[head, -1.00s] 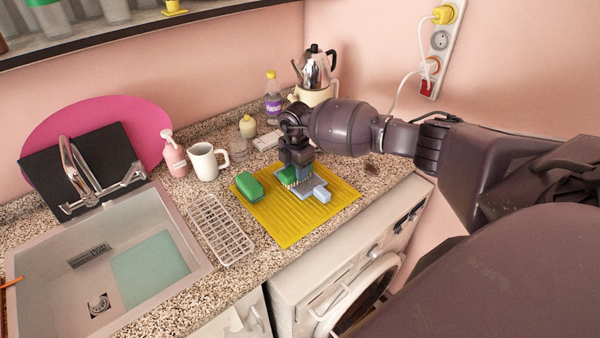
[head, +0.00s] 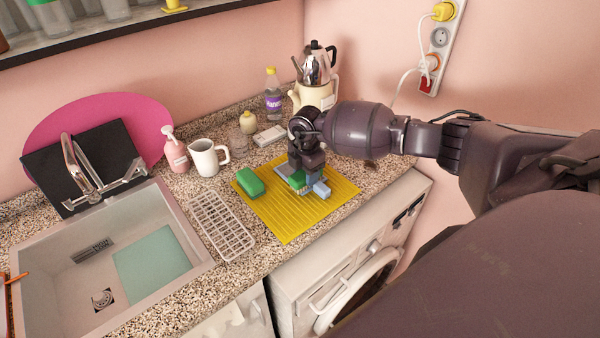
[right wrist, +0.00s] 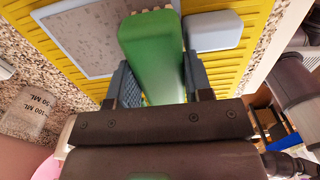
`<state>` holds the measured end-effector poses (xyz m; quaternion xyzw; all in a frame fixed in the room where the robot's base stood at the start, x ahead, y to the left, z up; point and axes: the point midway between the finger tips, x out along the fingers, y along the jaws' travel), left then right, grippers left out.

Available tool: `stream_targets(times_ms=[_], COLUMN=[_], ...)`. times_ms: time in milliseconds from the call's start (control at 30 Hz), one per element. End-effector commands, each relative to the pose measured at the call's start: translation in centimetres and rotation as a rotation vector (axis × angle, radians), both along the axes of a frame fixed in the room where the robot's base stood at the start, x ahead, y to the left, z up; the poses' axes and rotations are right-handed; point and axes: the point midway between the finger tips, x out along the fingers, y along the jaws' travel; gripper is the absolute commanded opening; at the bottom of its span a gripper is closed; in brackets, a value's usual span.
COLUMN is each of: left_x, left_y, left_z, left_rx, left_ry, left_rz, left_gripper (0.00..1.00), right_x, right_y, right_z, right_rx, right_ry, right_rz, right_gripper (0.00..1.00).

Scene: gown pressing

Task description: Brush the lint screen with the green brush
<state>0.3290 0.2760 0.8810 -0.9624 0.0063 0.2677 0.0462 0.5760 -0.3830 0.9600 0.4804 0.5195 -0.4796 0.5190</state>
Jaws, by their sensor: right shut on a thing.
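The lint screen (head: 309,194) lies on the yellow ribbed mat (head: 284,226). It has a pale blue frame and a handle block; its mesh (right wrist: 95,38) shows as a grey speckled panel in the right wrist view. My right gripper (head: 299,176) points down over the screen, shut on the green brush (right wrist: 150,50). The brush also shows in the head view (head: 296,181), with pale bristles low over the screen. I cannot tell whether the bristles touch the mesh. The gripper hides part of the screen. My left gripper is not in view.
A green block (head: 250,182) lies on the mat's left part. A white wire rack (head: 222,228) lies left of the mat, beside the sink (head: 190,235). A white mug (head: 205,158), soap bottle (head: 175,152) and kettle (head: 318,70) stand behind. The mat's front is clear.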

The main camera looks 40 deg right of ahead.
Motion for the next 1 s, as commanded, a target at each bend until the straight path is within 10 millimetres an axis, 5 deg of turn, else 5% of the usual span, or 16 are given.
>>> stream_targets(times_ms=[1000], left_x=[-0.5], left_y=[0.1], left_z=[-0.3], left_rx=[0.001], left_ry=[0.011], left_rz=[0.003], left_gripper=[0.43], right_x=[0.0], right_y=[0.0], right_z=[2.1], right_rx=[0.000], right_ry=[0.000], right_rz=[0.000], right_gripper=[0.20])
